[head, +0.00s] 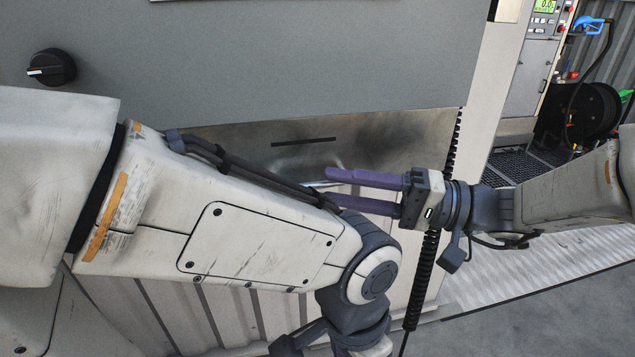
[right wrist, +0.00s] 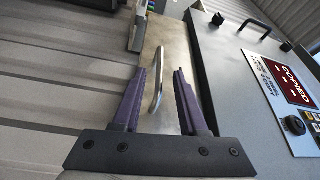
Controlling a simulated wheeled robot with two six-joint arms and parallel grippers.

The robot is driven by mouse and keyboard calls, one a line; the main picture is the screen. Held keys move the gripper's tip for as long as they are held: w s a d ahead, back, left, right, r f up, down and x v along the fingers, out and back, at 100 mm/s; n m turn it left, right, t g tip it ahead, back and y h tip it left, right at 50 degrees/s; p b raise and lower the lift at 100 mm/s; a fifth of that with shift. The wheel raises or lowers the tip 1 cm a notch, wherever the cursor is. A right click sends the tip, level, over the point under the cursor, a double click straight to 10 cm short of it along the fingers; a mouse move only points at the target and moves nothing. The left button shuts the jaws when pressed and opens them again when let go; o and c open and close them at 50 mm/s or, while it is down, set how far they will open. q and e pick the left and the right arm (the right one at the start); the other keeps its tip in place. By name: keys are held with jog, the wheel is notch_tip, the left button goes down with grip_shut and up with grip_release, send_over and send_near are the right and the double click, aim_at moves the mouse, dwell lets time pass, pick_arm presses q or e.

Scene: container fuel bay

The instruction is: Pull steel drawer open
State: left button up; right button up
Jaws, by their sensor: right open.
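The steel drawer (head: 400,140) is a bare, smudged metal front with a dark slot, below a grey cabinet panel; it looks closed. In the right wrist view the drawer front (right wrist: 172,50) carries a thin silver bar handle (right wrist: 153,82). My right gripper (head: 332,186) comes in from the right in front of the drawer's lower part. Its purple fingers are apart, and in the right wrist view the handle shows between the fingers (right wrist: 160,72), not clamped. My left arm crosses the foreground and hides the drawer's lower left; its fingers are out of view.
A black knob (head: 51,67) is on the grey panel (head: 250,60) above. A black hose reel (head: 590,112) and a control box (head: 535,70) stand at the right. Corrugated wall (head: 230,318) lies below. Another handle (right wrist: 254,27) is on the grey cabinet in the wrist view.

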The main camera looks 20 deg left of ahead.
aim_at(327, 186)
jog(key=shift+x, duration=2)
grip_shut()
